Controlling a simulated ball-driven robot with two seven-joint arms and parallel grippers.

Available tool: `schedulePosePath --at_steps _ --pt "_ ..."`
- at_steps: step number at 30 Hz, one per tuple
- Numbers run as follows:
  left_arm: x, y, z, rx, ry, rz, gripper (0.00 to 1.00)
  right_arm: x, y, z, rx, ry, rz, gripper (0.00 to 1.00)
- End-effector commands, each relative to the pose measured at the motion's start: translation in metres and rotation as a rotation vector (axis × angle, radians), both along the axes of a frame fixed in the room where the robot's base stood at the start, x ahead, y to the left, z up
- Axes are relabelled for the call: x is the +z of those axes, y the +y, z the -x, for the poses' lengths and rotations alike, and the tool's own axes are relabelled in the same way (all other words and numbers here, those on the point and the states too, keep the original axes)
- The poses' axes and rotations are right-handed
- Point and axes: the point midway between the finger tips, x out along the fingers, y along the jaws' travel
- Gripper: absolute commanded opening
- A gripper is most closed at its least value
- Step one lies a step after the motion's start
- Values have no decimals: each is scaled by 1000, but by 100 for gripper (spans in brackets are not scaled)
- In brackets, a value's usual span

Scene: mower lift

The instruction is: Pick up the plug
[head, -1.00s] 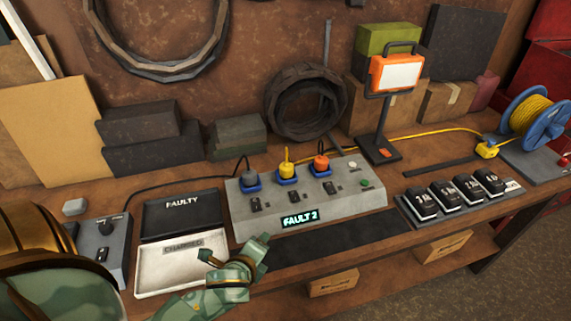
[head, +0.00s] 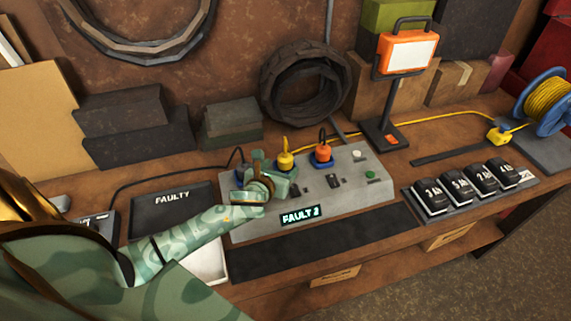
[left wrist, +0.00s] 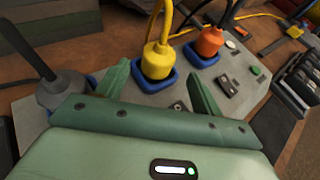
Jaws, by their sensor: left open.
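Three plugs sit in blue-rimmed sockets on the grey panel (head: 365,190). The yellow plug (head: 285,160) is in the middle and the orange plug (head: 323,152) is right of it. My left gripper (head: 271,165) is open over the panel's left part. In the left wrist view the yellow plug (left wrist: 158,60) stands upright beyond and between the spread fingers, not gripped. My right gripper is not in view.
A lit display (head: 301,215) reads FAULT and a digit. A black FAULTY tray (head: 165,215) lies left, with a pale tray (head: 212,262) partly under my arm. Several batteries (head: 470,188) stand right. A work lamp (head: 405,55) and yellow cable (head: 450,135) are behind.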

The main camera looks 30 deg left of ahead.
Motion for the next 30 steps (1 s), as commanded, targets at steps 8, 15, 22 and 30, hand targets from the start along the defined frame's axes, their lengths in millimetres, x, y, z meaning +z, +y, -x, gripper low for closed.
schedulePosePath --at_steps 8,15,22,30 --pt "-9 8 -28 2 -1 1 67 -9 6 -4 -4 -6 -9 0" --pt "-19 15 -55 -1 1 1 67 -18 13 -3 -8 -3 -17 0" --pt "-18 15 -56 -1 1 1 64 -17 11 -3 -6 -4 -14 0" --pt "-18 15 -56 -1 1 1 17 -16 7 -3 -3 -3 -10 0"
